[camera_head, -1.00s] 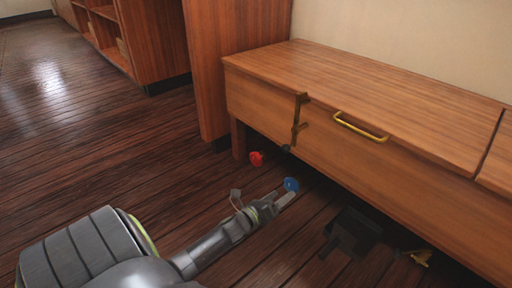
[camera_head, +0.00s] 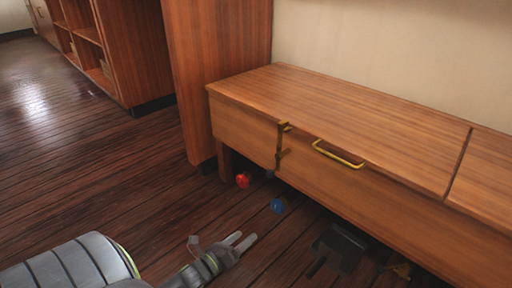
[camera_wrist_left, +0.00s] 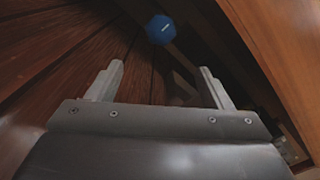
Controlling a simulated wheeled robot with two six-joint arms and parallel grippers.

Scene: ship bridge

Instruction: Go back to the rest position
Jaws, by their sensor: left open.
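My left gripper (camera_head: 243,241) is open and empty above the floor at the bottom of the head view. Its two fingers also show spread apart in the left wrist view (camera_wrist_left: 160,82). A blue object (camera_head: 278,205) lies on the floor near the bench, ahead of the fingertips and apart from them. In the left wrist view the blue object (camera_wrist_left: 160,29) is beyond the fingers, with a small pale mark on it. My right gripper is not in view.
A wooden bench (camera_head: 340,115) with a yellow handle (camera_head: 338,154) runs along the wall. A red object (camera_head: 242,180) lies by its leg. A dark object (camera_head: 345,248) lies under its front edge. Shelves (camera_head: 85,45) stand at the back left. The left floor is clear.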

